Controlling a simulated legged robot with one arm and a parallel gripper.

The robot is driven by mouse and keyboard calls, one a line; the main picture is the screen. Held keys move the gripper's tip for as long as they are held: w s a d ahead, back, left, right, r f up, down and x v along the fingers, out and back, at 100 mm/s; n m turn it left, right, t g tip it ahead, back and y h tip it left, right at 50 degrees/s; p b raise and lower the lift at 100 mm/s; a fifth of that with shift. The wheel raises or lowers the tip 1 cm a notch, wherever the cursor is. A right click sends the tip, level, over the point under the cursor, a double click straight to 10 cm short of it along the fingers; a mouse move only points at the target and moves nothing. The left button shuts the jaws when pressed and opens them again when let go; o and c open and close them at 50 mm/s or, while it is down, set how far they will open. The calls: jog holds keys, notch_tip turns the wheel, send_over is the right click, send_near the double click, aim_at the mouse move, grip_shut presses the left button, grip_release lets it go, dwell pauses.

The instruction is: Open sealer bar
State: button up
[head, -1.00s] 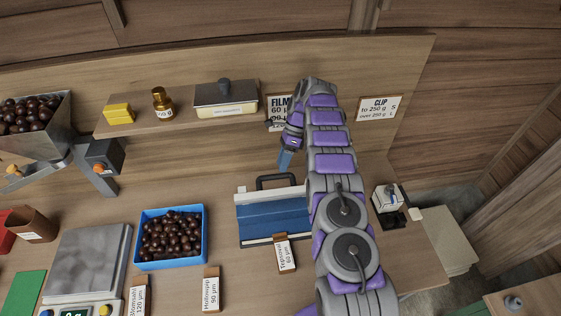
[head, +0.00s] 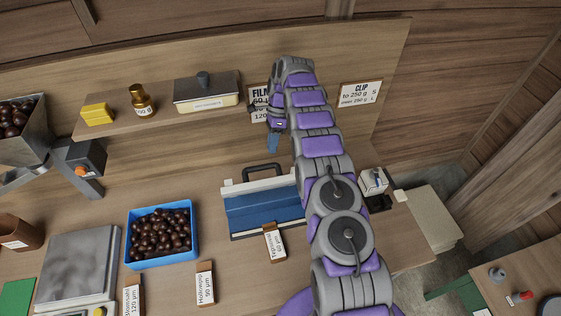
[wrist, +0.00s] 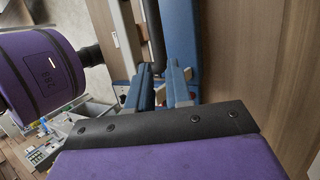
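The sealer (head: 255,218) is a wide blue unit on the bench in the head view, its right end hidden behind my arm. A pale bar (head: 256,185) runs along its back edge, with a black loop handle (head: 262,169) standing above it. I cannot tell how far the bar is raised. My gripper (head: 272,143) points down just above and slightly right of the handle, apart from it in that view. In the wrist view, its blue fingers (wrist: 160,88) are spread with a gap between them. A dark bar, likely the handle (wrist: 154,35), shows beyond them, beside a blue surface.
A blue crate of chestnuts (head: 162,234) stands left of the sealer, with a scale (head: 78,268) further left. A shelf (head: 160,105) holds several items behind. A small white box (head: 372,182) sits right of my arm.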

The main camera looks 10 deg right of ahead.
aim_at(288, 176)
jog(key=d+r+h+b, duration=0.2)
jog(key=r, duration=0.1)
jog(key=d+r+t+h+b, duration=0.1)
jog(key=r, duration=0.1)
jog(key=shift+w+d+r+n, duration=0.1)
jog(key=shift+w+r+n, duration=0.1)
jog(key=shift+n, duration=0.1)
grip_shut()
jog(key=s+f+b, duration=0.7)
jog(key=f+b, duration=0.3)
jog(key=b, duration=0.3)
dwell(0.4)
jog(key=shift+s+f+t+b, duration=0.3)
jog(key=shift+s+t, duration=0.25)
jog(key=shift+s, duration=0.2)
jog(key=shift+s+f+t+b, duration=0.25)
jog(key=shift+s+t, duration=0.3)
jog(key=shift+s, duration=0.2)
jog(key=shift+r, duration=0.15)
